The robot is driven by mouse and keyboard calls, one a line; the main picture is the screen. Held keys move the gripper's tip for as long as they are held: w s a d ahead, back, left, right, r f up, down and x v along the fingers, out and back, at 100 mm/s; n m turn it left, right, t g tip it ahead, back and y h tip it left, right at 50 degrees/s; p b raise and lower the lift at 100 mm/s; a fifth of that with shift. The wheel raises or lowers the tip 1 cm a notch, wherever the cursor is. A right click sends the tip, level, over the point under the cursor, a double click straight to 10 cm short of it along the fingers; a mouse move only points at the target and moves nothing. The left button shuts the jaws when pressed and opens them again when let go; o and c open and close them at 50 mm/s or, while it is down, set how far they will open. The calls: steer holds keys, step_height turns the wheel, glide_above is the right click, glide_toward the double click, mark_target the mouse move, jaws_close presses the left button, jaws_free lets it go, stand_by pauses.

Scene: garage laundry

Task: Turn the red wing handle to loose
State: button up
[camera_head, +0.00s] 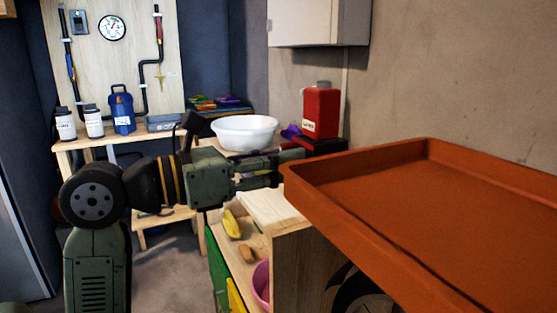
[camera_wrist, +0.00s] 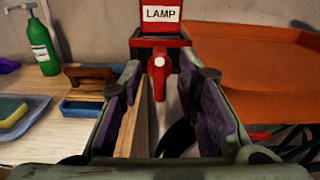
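In the wrist view, a red handle-like part (camera_wrist: 158,72) with a pale rounded end sticks out below a red container (camera_wrist: 160,30) labelled LAMP. It looks like the red wing handle, seen nearly end-on, so its turn angle is hard to tell. My gripper (camera_wrist: 160,88) is open, with purple-padded fingers left and right of the handle in the picture and gaps on both sides. In the head view, my gripper (camera_head: 282,167) points right, in front of and below the red container (camera_head: 321,112). The handle cannot be made out there.
A large orange tray (camera_head: 430,225) fills the right side, close to my gripper. A white basin (camera_head: 244,132) stands behind my arm. A green bottle (camera_wrist: 40,45) and a wood-handled brush in a blue tray (camera_wrist: 85,106) are left in the wrist view.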

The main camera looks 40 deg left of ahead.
steer(key=v, duration=1.2)
stand_by(0.4)
